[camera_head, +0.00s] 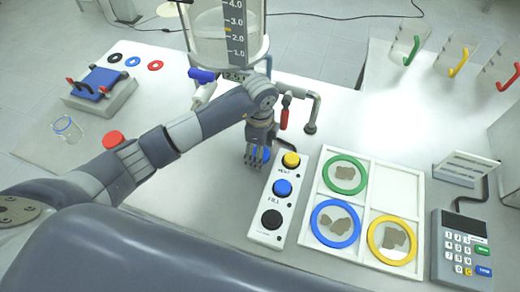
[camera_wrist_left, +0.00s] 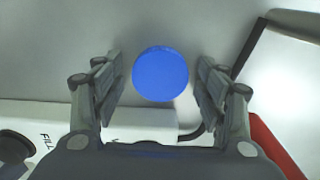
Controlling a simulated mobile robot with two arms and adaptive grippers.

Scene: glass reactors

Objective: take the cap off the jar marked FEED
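A round blue cap (camera_wrist_left: 160,74) is seen from above in the left wrist view, between the two fingers of my left gripper (camera_wrist_left: 160,85), with a gap on both sides. The fingers are open. In the head view my left gripper (camera_head: 257,160) points down beside the button box, and part of the blue cap (camera_head: 262,154) shows behind its fingers. The jar under the cap is hidden, and no FEED marking can be read. A red round lid (camera_head: 113,139) sits further left, partly against my arm. My right gripper is not in view.
A button box (camera_head: 262,238) with yellow, blue and black buttons stands just right of my left gripper. A glass reactor (camera_head: 208,28) stands behind. A white tray (camera_head: 366,167) with coloured rings and a keypad device (camera_head: 461,245) are on the right. A glass beaker (camera_head: 67,129) stands far left.

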